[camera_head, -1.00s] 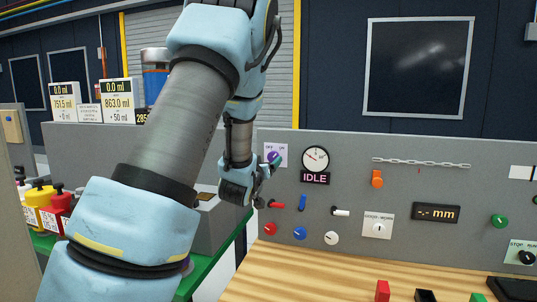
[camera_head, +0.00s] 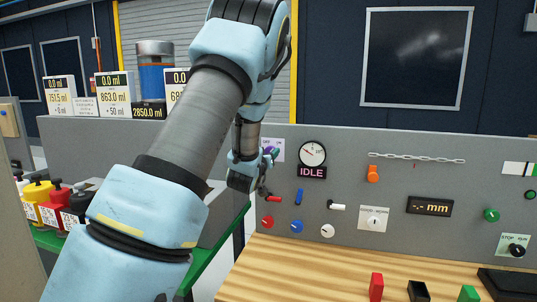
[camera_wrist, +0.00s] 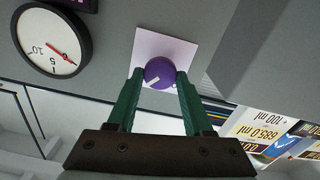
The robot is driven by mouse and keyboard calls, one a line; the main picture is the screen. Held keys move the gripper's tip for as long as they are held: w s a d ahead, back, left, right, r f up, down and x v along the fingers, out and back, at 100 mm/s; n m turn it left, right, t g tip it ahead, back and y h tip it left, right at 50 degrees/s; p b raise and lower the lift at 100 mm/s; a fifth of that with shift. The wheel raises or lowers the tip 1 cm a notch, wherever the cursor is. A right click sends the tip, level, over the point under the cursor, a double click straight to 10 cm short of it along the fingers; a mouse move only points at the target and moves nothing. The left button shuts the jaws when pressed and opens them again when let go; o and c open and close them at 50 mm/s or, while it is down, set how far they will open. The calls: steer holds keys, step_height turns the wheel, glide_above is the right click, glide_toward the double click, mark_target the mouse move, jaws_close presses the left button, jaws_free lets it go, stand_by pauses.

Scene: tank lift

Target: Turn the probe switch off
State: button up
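A purple round knob (camera_wrist: 159,72) with a white pointer mark sits on a white square plate (camera_wrist: 184,40) on the grey panel. In the head view, the plate (camera_head: 279,151) shows left of the dial, mostly hidden behind my gripper (camera_head: 268,158), and its lettering is only partly visible. I cannot read a probe label. In the wrist view, the green fingers of my gripper (camera_wrist: 160,72) are open, one on each side of the knob, with narrow gaps. I cannot tell whether either finger touches it.
A round dial (camera_head: 312,153) above an IDLE sign (camera_head: 312,172) is right of the knob. Red (camera_head: 274,199), blue (camera_head: 299,197) and white (camera_head: 337,207) levers sit below. A wooden worktop (camera_head: 310,268) lies in front of the panel.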

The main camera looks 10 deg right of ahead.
jaws_close()
steer(key=shift+f+b, duration=0.1)
steer(key=shift+b, duration=0.35)
steer(key=shift+a+f+n+b, duration=0.1)
steer(key=shift+a+n+b, duration=0.05)
steer(key=shift+n+b, duration=7.75)
